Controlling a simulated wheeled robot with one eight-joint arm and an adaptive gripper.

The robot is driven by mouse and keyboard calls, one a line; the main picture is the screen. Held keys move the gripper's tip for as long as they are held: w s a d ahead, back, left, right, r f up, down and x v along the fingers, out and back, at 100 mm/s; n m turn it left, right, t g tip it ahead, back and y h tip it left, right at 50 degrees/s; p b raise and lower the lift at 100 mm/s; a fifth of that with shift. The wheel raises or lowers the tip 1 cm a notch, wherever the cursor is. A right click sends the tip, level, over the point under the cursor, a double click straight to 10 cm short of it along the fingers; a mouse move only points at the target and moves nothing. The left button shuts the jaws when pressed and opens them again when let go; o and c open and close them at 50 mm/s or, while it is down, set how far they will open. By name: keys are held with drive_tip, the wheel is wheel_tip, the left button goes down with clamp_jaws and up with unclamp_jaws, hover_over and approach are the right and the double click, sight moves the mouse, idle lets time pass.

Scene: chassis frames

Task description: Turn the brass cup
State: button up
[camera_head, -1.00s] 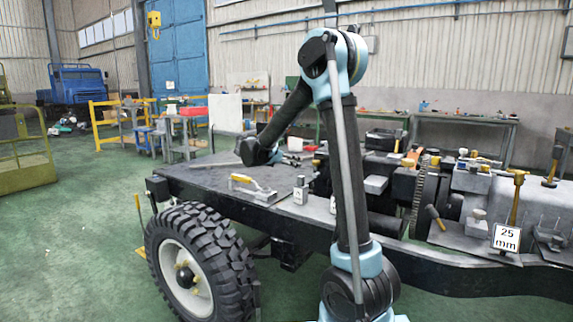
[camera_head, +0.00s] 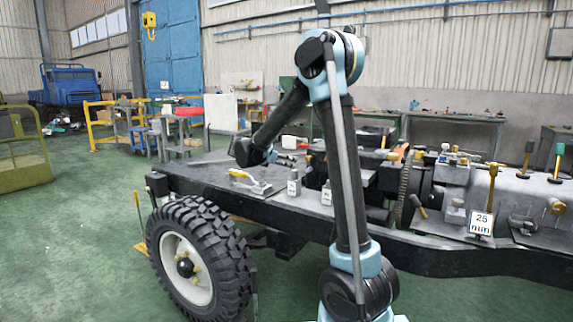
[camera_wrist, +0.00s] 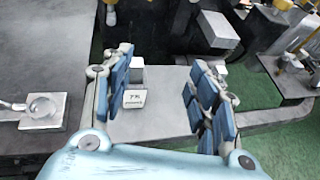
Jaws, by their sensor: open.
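My gripper (camera_wrist: 163,95) is open in the wrist view, with blue-padded fingers apart and nothing between them. A small pale block with a printed label (camera_wrist: 134,98) shows below, beside the left finger; contact cannot be told. In the head view the gripper (camera_head: 288,160) is small and partly hidden by my arm, over the dark chassis deck. I cannot clearly make out the brass cup. A small brass-coloured piece (camera_head: 557,207) stands at the far right of the chassis, too small to identify.
The chassis frame (camera_head: 450,262) runs across the front, with a big wheel (camera_head: 198,258) at left. A yellow-handled tool (camera_head: 248,182) lies on the deck. A "25 mm" sign (camera_head: 481,224) stands near a brass-coloured upright (camera_head: 491,186). Green floor is open at left.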

drive_tip(key=s+d+f+m+g+y, duration=0.2)
drive_tip(key=s+d+m, duration=0.5)
drive_tip(key=s, duration=0.4)
drive_tip(key=s+d+f+m+g+y, duration=0.2)
drive_tip(key=s+d+m, duration=0.3)
drive_tip(key=s+d, duration=0.45)
drive_tip(key=s+f+m+g+y, duration=0.1)
drive_tip(key=s+f+m, duration=0.1)
drive_tip(key=s, duration=0.5)
drive_tip(key=s+f+m+y, duration=0.1)
drive_tip(key=s+f+m, duration=0.2)
drive_tip(key=s, duration=0.4)
drive_tip(key=shift+s+f+m+g+y, duration=0.15)
drive_tip(key=shift+m+g+y, duration=0.25)
drive_tip(key=shift+m, duration=0.2)
drive_tip(key=s+a+f+m+y, duration=0.1)
drive_tip(key=s+f+m, duration=0.1)
drive_tip(key=s, duration=0.1)
drive_tip(key=s+a+f+m+y, duration=0.1)
drive_tip(key=s+f+m, duration=0.1)
drive_tip(key=s+f, duration=0.1)
drive_tip(key=s+a+f+m+y, duration=0.1)
drive_tip(key=s+f+m, duration=0.1)
drive_tip(key=s+m, duration=0.1)
drive_tip(key=shift+s+f, duration=0.2)
drive_tip(key=shift+s, duration=0.6)
drive_tip(key=c, duration=0.5)
drive_tip(key=shift+s+f+y, duration=0.15)
drive_tip(key=shift+y, duration=0.15)
